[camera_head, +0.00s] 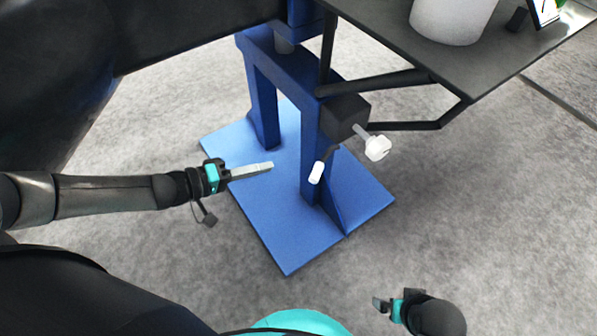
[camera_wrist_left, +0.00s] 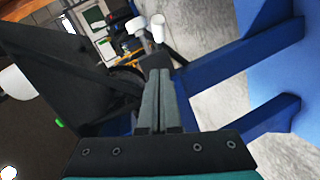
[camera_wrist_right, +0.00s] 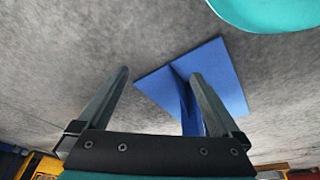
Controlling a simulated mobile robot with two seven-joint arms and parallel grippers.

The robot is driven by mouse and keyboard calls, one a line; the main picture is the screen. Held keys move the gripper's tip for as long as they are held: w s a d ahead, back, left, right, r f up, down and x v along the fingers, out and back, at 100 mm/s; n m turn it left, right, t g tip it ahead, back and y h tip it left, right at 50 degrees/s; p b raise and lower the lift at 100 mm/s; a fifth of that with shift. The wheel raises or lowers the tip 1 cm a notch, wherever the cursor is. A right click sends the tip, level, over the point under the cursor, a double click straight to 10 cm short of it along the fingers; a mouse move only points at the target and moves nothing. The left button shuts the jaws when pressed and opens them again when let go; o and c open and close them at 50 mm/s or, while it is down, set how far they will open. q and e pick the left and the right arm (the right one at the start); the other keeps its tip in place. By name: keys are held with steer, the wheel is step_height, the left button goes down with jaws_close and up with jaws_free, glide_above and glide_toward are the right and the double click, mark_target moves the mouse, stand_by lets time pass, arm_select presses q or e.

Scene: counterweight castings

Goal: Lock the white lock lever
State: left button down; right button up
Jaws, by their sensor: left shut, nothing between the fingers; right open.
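The white lock lever (camera_head: 316,172) is a short white cylinder grip on a dark rod. It hangs from a black block (camera_head: 343,115) on the blue stand (camera_head: 310,140). In the left wrist view the grip (camera_wrist_left: 158,28) shows beyond the fingertips. My left gripper (camera_head: 271,165) is shut and empty, to the left of the lever and apart from it, pointing toward it. My right gripper (camera_head: 381,304) is open and empty at the lower right, well away from the lever. In the right wrist view its fingers (camera_wrist_right: 158,75) are spread with nothing between them.
A white knob (camera_head: 377,148) sticks out of the black block, right of the lever. A dark tabletop (camera_head: 480,65) with braces overhangs at upper right, carrying a white container (camera_head: 452,18). The stand's blue base plate (camera_head: 285,235) lies on grey floor, which is clear at right.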

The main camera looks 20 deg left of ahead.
mark_target(317, 173)
arm_select(q)
steer(key=w+d+f+b, duration=0.2)
steer(key=w+d+f, duration=0.1)
steer(key=d, duration=0.4)
steer(key=shift+w+d+b, duration=0.35)
steer(key=shift+w+b, duration=0.05)
arm_select(e)
step_height(317, 173, up, 7)
steer(key=w+t, duration=0.1)
steer(key=shift+w+f, duration=0.15)
steer(key=shift+w, duration=0.1)
arm_select(q)
steer(key=shift+d, duration=0.15)
arm_select(e)
steer(key=shift+a, duration=0.15)
